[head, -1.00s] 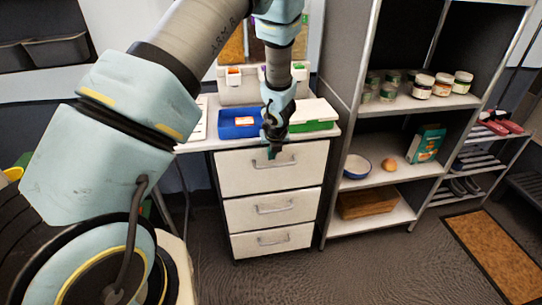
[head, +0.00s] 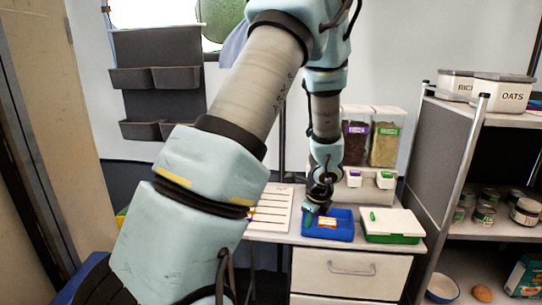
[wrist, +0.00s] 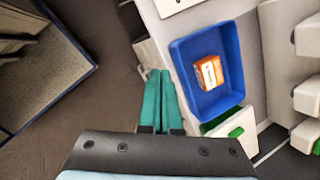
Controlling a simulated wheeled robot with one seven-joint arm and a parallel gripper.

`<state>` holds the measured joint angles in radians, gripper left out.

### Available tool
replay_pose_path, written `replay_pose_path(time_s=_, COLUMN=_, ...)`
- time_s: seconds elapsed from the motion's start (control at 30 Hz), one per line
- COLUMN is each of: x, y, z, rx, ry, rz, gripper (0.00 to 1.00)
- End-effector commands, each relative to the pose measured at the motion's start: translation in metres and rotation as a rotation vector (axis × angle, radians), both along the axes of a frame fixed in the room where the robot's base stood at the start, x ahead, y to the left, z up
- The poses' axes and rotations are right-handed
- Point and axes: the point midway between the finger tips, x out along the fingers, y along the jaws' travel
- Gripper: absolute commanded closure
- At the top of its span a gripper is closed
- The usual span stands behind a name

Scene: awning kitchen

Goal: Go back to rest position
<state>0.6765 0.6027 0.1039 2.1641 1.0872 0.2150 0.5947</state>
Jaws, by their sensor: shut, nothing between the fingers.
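My gripper (head: 310,216) is at the end of my raised arm, just left of and over the near left edge of a blue tray (head: 340,232) on the white counter in the head view. In the wrist view my gripper (wrist: 160,85) shows its two green fingers pressed together with nothing between them. The blue tray (wrist: 180,60) lies to the right of the fingers there, holding a small orange and white packet (wrist: 209,72).
A green and white lidded box (head: 392,239) stands right of the tray. Dispensers (head: 386,145) stand behind. White drawers (head: 345,270) are below the counter. A metal shelf (head: 500,234) with jars is at the right. Wall bins (head: 178,78) hang at the back left.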

Motion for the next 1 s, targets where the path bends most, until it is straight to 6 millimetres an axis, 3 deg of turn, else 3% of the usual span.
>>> replay_pose_path(time_s=0.03, x=-0.002, y=0.033, z=0.02, rx=-0.061, ry=-0.001, rz=0.217, gripper=1.0)
replay_pose_path(time_s=0.2, x=-0.04, y=0.122, z=0.068, rx=-0.263, ry=0.018, rz=0.961, gripper=1.0)
replay_pose_path(time_s=0.3, x=-0.072, y=0.158, z=0.088, rx=-0.372, ry=0.037, rz=1.361, gripper=1.0)
replay_pose_path(time_s=0.4, x=-0.101, y=0.179, z=0.101, rx=-0.465, ry=0.056, rz=1.686, gripper=1.0)
replay_pose_path(time_s=0.6, x=-0.133, y=0.192, z=0.113, rx=-0.566, ry=0.088, rz=2.039, gripper=1.0)
replay_pose_path(time_s=1.0, x=-0.137, y=0.192, z=0.114, rx=-0.578, ry=0.094, rz=2.082, gripper=1.0)
